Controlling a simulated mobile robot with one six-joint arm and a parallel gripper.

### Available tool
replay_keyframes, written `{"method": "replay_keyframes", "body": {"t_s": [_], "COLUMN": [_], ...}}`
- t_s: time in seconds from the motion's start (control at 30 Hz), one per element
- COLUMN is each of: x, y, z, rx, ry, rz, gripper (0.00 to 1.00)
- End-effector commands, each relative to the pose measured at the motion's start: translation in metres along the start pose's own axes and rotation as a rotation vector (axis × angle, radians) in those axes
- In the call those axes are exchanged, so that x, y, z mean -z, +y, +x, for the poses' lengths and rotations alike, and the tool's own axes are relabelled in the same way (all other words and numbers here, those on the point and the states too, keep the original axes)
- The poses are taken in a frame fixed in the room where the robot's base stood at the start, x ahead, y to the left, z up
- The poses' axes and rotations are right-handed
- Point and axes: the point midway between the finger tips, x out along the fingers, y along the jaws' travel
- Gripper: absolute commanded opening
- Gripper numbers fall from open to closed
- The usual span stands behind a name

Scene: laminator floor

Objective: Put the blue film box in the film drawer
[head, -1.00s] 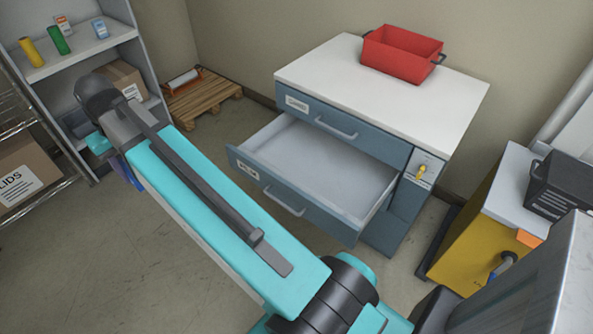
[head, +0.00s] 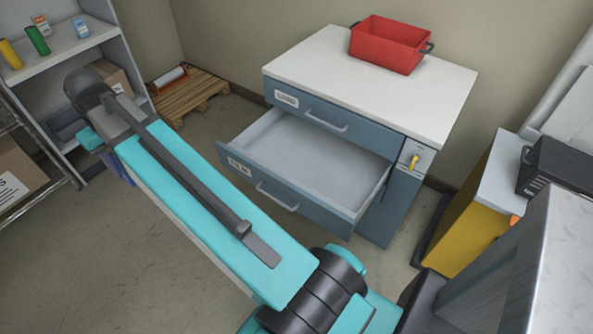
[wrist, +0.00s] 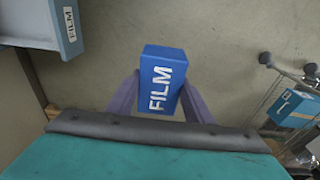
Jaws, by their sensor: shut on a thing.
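The blue film box (wrist: 161,82), marked FILM in white, sits between the two purple fingers of my gripper (wrist: 160,97) in the wrist view. My gripper is shut on it, above the floor. In the head view my arm hides the box, and only a bit of the purple fingers shows at the left. The film drawer (head: 372,200) is the lower drawer of the blue-grey cabinet; it is pulled out and looks empty. My gripper is left of the drawer in the head view. A FILM-labelled front (wrist: 68,22) shows at the wrist view's upper left.
The cabinet's upper drawer (head: 370,141) is shut. A red bin (head: 389,45) stands on the cabinet top. A key (head: 413,161) is on its right side panel. Shelves (head: 70,45) stand at the left, with a pallet (head: 190,95) behind. Floor between is clear.

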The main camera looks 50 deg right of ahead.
Motion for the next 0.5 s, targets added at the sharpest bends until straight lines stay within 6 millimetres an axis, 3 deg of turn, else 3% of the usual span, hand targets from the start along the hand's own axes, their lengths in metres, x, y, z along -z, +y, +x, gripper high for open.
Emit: {"method": "replay_keyframes", "body": {"t_s": [0.5], "x": [-0.010], "y": [0.143], "z": [0.065], "rx": [-0.003], "ry": [-0.011], "rz": [0.007], "gripper": [0.13]}}
